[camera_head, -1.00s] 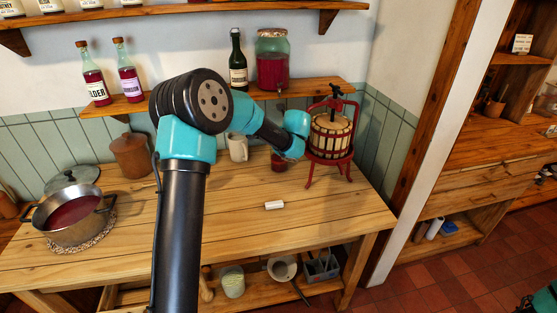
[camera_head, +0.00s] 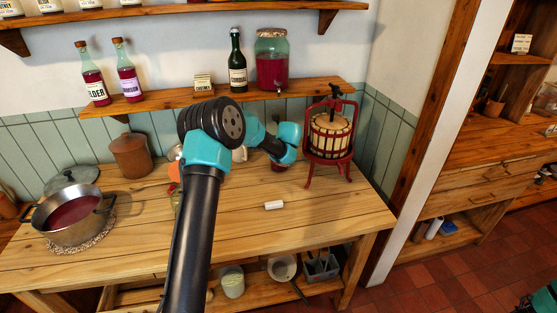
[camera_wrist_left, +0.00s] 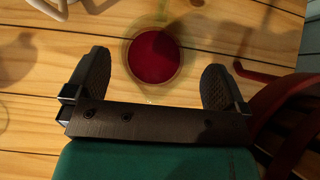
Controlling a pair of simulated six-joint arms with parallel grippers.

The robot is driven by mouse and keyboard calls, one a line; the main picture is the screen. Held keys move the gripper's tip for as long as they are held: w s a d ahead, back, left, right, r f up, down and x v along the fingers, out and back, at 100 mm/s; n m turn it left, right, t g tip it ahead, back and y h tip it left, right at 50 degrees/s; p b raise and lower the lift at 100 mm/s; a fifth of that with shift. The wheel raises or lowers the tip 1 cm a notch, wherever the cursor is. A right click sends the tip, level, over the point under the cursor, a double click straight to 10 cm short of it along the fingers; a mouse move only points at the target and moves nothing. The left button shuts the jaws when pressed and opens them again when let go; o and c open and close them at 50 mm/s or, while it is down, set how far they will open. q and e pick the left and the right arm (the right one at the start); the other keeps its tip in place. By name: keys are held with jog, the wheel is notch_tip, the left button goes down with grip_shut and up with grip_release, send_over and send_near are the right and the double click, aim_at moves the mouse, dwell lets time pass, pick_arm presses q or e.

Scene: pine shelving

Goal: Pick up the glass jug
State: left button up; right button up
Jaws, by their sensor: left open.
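The glass jug (camera_head: 277,167) with red liquid stands on the wooden table just left of the fruit press. In the head view only a small red part of it shows below my left wrist. In the left wrist view I look down on its round red contents (camera_wrist_left: 154,57), and its clear glass is faint. My left gripper (camera_wrist_left: 152,80) is open, with one dark finger on each side of the jug and visible gaps between. Its fingers are mostly hidden in the head view.
The red-legged fruit press (camera_head: 330,137) stands close on the right of the jug. A shelf (camera_head: 205,98) with bottles and a large jar (camera_head: 271,60) hangs above. A white stick (camera_head: 273,205) lies in front. A pot (camera_head: 72,218) stands at the left.

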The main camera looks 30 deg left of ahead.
pick_arm(q)
jog(key=shift+x, duration=2.6)
jog(key=shift+c, duration=0.2)
jog(key=shift+r, duration=0.15)
jog(key=c, duration=1.7)
jog(key=shift+r, duration=0.2)
jog(key=shift+s+d+r, duration=0.75)
jog(key=shift+s+d, duration=0.6)
jog(key=shift+s, duration=0.9)
jog(key=shift+s+d+r, duration=0.75)
jog(key=shift+s+d, duration=0.65)
jog(key=shift+s, duration=0.9)
jog(key=shift+s+d+r, duration=0.8)
jog(key=shift+s+d, duration=0.55)
jog(key=shift+s, duration=0.9)
